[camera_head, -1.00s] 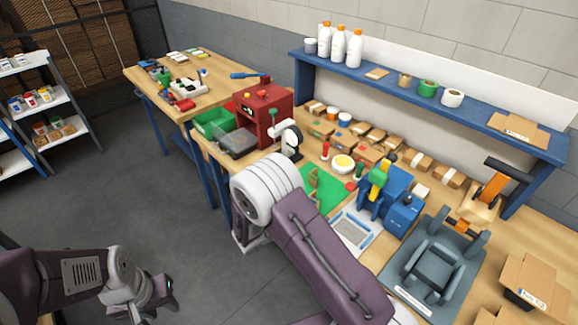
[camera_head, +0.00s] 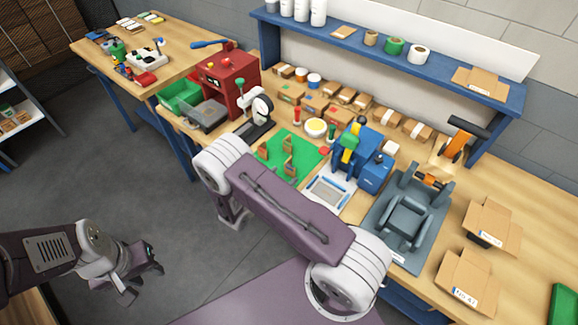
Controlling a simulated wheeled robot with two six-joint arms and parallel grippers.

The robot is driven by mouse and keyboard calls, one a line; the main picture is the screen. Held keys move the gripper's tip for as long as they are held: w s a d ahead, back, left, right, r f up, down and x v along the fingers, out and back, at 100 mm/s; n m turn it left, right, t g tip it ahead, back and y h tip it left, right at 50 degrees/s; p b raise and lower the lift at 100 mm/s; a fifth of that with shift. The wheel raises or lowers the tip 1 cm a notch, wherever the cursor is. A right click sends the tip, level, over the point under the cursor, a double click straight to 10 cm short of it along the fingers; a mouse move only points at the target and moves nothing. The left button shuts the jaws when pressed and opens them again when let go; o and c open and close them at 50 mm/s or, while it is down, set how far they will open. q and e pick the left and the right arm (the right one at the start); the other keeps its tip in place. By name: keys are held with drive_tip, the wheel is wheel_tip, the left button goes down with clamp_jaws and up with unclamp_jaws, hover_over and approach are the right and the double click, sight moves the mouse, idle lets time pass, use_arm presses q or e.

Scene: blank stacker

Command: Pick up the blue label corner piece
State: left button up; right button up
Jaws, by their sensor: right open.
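Several small brown corner pieces (camera_head: 288,167) stand on a green mat (camera_head: 308,160) on the workbench. They are too small to tell which one bears a blue label.
A red machine (camera_head: 228,82) and a black-and-white stand (camera_head: 258,115) are left of the mat. A blue press (camera_head: 363,150), a white tray (camera_head: 328,190) and a grey fixture (camera_head: 405,217) are to its right. A blue shelf (camera_head: 400,70) runs behind.

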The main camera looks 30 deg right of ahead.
sight(289, 170)
drive_tip(key=x, duration=0.4)
drive_tip(key=shift+w+a+r, duration=0.1)
drive_tip(key=shift+w+r, duration=0.05)
drive_tip(key=shift+a+r, duration=0.1)
drive_tip(key=shift+a, duration=0.05)
drive_tip(key=c, duration=1.4)
